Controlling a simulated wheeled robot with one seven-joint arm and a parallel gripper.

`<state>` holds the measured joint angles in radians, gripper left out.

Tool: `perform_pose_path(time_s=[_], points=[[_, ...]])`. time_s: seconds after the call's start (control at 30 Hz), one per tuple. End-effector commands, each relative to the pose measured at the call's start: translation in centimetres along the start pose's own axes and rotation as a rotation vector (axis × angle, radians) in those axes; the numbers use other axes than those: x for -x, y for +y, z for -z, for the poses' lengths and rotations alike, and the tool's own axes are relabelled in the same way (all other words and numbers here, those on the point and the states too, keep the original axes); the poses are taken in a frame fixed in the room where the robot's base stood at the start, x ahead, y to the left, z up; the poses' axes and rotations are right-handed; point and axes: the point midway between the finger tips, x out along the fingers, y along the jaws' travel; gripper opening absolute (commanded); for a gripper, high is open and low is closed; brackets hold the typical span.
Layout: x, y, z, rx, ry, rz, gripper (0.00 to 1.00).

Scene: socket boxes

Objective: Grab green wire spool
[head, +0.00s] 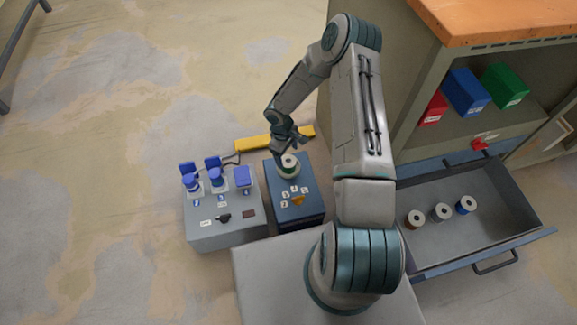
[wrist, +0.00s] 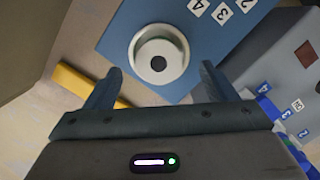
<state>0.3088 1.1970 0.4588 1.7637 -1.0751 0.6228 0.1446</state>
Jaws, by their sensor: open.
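A spool (head: 289,162) with a pale top and a dark green band stands upright on the blue box (head: 312,215), near its far end. In the wrist view the spool (wrist: 146,48) shows its pale round top with a dark centre hole, and its green wire is hardly visible. My gripper (head: 284,146) is just beyond and above the spool. In the wrist view my gripper (wrist: 160,68) is open, with one finger to each side of the spool's near edge. I cannot tell whether either finger touches it.
A grey box (head: 205,236) with blue plugs and a black knob stands left of the blue box. A yellow bar (head: 255,143) lies behind. At right, an open drawer (head: 480,240) holds a brown, a grey and a blue spool. Colored bins sit on the cabinet shelf (head: 455,130).

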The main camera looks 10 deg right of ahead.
Motion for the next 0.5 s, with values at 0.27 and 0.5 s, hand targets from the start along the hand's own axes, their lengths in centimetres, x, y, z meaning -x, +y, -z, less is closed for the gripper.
perform_pose_path(time_s=[0.27, 0.5], points=[[-3.5, 0.2, 0.4, -0.001, -0.001, 0.002, 0.78], [-5.3, 0.2, 0.4, -0.001, 0.001, 0.000, 0.78]])
